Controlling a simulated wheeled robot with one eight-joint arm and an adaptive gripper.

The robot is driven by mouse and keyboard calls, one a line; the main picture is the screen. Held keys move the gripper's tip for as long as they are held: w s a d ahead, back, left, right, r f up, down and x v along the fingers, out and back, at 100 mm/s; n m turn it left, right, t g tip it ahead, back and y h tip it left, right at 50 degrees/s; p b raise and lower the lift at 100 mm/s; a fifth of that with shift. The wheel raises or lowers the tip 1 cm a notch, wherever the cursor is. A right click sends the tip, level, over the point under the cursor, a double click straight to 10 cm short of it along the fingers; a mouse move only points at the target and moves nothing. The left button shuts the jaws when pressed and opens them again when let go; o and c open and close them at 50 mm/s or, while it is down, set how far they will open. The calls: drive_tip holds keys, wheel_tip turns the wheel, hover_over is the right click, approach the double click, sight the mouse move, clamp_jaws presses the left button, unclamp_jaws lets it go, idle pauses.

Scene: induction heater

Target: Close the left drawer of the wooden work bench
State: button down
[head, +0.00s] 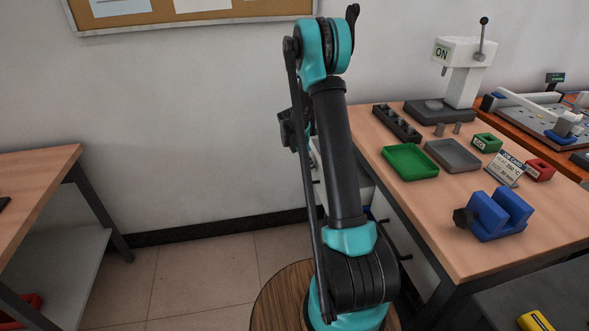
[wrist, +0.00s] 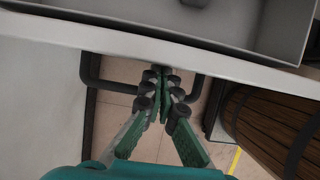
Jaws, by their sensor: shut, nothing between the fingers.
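The wooden work bench (head: 465,240) stands at the right in the head view. A white drawer front (wrist: 225,58) crosses the wrist view, with the grey inside of the pulled-out drawer (wrist: 130,12) visible beyond it. A dark bar handle (wrist: 92,75) sticks out from this front. My gripper (wrist: 163,75) is shut and empty, its fingertips close to the front between the two ends of the handle. I cannot tell whether they touch it. In the head view my arm hides most of the drawers, and my gripper cannot be made out.
A green tray (head: 410,162), a grey tray (head: 453,155), a blue block (head: 497,214) and a white press (head: 463,72) stand on the bench. A round wooden stool or barrel (wrist: 270,120) is close at the right in the wrist view. Another table (head: 38,178) stands at the left, with clear floor between.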

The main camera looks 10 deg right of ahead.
drive_tip(key=d, duration=1.4)
drive_tip(key=shift+a, duration=0.1)
